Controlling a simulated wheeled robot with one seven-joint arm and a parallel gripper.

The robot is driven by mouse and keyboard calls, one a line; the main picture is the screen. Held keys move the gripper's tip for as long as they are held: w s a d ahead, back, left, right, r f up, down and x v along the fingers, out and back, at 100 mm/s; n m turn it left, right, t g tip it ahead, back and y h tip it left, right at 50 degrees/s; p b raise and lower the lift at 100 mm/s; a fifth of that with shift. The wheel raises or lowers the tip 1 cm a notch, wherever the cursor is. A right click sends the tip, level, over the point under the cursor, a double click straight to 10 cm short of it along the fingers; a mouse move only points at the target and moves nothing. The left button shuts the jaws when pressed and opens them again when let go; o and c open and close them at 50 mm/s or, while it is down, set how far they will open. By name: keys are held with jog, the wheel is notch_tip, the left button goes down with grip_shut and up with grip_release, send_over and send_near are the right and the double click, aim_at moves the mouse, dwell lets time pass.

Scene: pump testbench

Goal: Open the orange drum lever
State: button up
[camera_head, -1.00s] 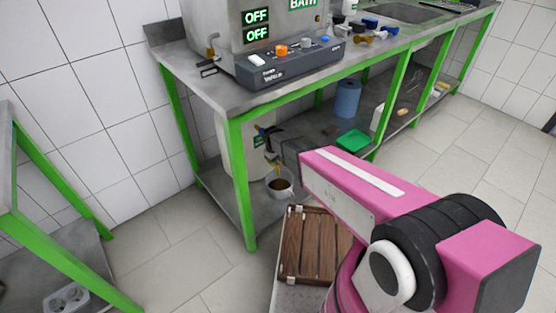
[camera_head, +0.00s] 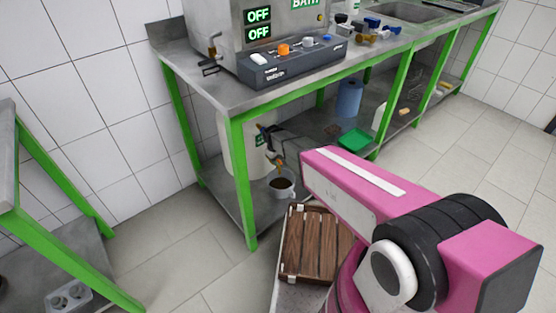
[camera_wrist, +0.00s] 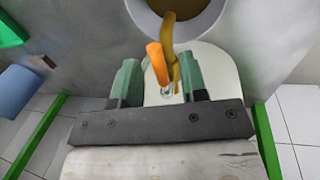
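The pale drum (camera_head: 234,145) stands on the lower shelf of the green-framed bench. Its small orange lever (camera_wrist: 157,63) is in the gap between my fingertips in the wrist view. My gripper (camera_wrist: 160,80) has its two green fingers well apart, one on each side of the lever, with space between. A brown stream (camera_wrist: 173,50) runs beside the lever. It leads to a round cup (camera_head: 281,185) holding dark liquid under the outlet. In the head view my gripper (camera_head: 268,140) is beside the drum, and the lever is small there.
The bench top (camera_head: 215,88) is above my gripper and a green leg (camera_head: 241,190) stands close on the left. A green tray (camera_head: 354,140) and blue roll (camera_head: 348,98) sit on the shelf to the right. A wooden slatted crate (camera_head: 312,245) is in front.

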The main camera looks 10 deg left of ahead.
notch_tip(320, 180, up, 10)
jog(key=s+a, duration=0.1)
jog(key=shift+s+a+r, duration=0.2)
jog(key=shift+s+r, duration=0.05)
jog(key=shift+s, duration=0.05)
dwell(0.5)
jog(key=s+d+r+m, duration=0.2)
jog(key=s+d+m, duration=0.1)
jog(key=d, duration=0.8)
jog(key=s+d+r+m+g+y, duration=0.1)
jog(key=s+d+r+m, duration=0.2)
jog(key=d, duration=0.9)
jog(key=s+d+r+m, duration=0.3)
jog(key=s+d, duration=0.3)
jog(key=d, duration=0.6)
jog(key=shift+s+r+g+y, duration=0.15)
jog(key=shift+g+y, duration=0.15)
